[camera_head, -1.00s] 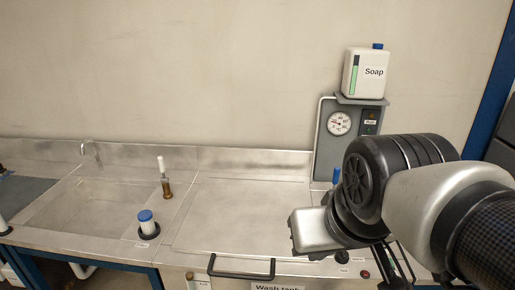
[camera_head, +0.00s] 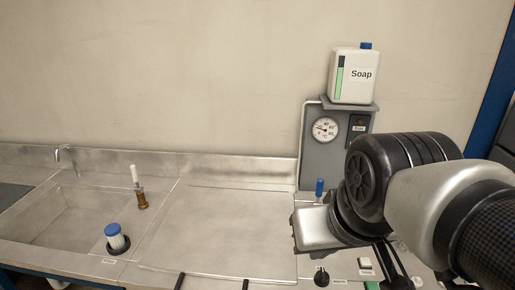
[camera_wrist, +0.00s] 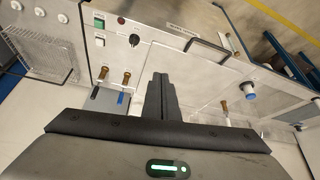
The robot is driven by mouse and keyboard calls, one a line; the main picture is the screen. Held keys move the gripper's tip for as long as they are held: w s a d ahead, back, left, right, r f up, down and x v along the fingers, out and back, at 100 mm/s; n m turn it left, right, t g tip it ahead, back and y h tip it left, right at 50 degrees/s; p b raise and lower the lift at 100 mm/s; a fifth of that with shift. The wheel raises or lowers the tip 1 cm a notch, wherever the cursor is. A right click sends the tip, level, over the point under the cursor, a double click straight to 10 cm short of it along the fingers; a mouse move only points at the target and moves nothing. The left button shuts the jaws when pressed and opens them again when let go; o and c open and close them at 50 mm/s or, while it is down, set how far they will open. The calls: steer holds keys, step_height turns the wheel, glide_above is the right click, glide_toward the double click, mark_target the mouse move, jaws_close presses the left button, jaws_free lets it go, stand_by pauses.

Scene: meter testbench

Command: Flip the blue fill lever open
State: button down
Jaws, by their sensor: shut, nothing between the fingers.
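The blue fill lever (camera_head: 320,187) stands up at the right of the bench in the head view, just left of my arm; its lower part is partly hidden.
A gauge panel (camera_head: 323,152) with a soap bottle (camera_head: 355,78) above it stands behind the lever. A flat metal lid (camera_head: 220,225) and a sink (camera_head: 70,215) lie left. A blue-capped cylinder (camera_head: 116,240) and a white-handled brass valve (camera_head: 138,188) stand between them.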

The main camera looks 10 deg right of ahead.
steer(key=shift+w+d, duration=0.15)
steer(key=w+d+f+g+h+b, duration=0.1)
steer(key=w+d+f+h+b, duration=0.25)
steer(key=w, duration=0.35)
steer(key=w+d+f+n+g+h+b, duration=0.1)
steer(key=w+d+f+h+b, duration=0.1)
steer(key=w+d+f+b, duration=0.4)
steer(key=w+d+f+g+h+b, duration=0.1)
steer(key=w+d+f+h, duration=0.15)
steer(key=w, duration=0.65)
steer(key=w+a+f+n+t+h+b, duration=0.2)
steer(key=w+f, duration=0.1)
steer(key=w, duration=0.3)
steer(key=w+a+f+n+t+h+b, duration=0.2)
steer(key=w+a+f+t, duration=0.1)
steer(key=w, duration=0.4)
steer(key=w+a+f+n+t+h+b, duration=0.2)
steer(key=w+a+f, duration=0.1)
steer(key=w, duration=0.4)
steer(key=shift+w+a+t+h, duration=0.2)
steer(key=shift+a+t+h, duration=0.05)
steer(key=shift+t+h, duration=0.15)
